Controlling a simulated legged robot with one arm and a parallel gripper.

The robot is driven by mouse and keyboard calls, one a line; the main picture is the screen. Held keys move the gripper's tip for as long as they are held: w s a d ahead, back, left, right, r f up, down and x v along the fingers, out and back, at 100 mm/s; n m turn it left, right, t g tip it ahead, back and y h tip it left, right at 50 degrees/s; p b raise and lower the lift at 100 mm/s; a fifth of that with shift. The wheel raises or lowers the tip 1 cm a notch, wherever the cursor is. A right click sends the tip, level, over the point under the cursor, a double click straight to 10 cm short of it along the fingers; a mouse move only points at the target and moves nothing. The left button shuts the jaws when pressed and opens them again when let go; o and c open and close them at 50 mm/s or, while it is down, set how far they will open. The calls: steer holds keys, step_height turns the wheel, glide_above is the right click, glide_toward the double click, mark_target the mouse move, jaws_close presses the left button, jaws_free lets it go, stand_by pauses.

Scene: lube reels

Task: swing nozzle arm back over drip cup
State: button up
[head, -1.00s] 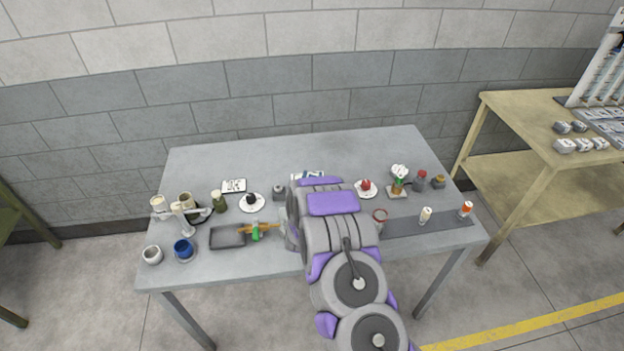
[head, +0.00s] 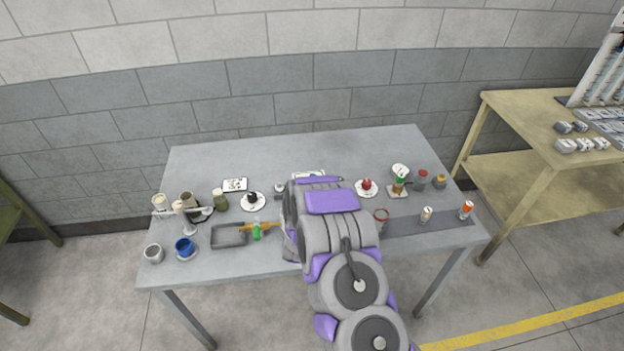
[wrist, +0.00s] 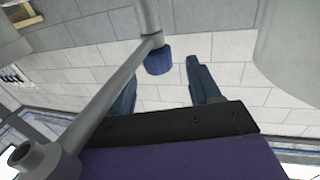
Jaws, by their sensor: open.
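In the wrist view, a grey pipe-like arm (wrist: 100,100) runs up from a hollow round end at lower left to a joint with an upright grey tube. A blue collar or tip (wrist: 158,60) sits at that joint. I take it as the nozzle arm, but cannot be sure. My gripper (wrist: 163,82) is open; its two dark blue fingers stand apart. The pipe crosses in front of the left finger; contact is unclear. In the head view my arm hides the gripper. A pale stand with a crossbar (head: 180,210) is at the table's left. I cannot identify the drip cup.
Small bottles stand at right. The back strip is clear. A tan bench (head: 535,110) stands at right.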

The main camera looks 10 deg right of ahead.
steer(key=v, duration=1.3)
steer(key=shift+s, duration=0.15)
steer(key=shift+a, duration=0.15)
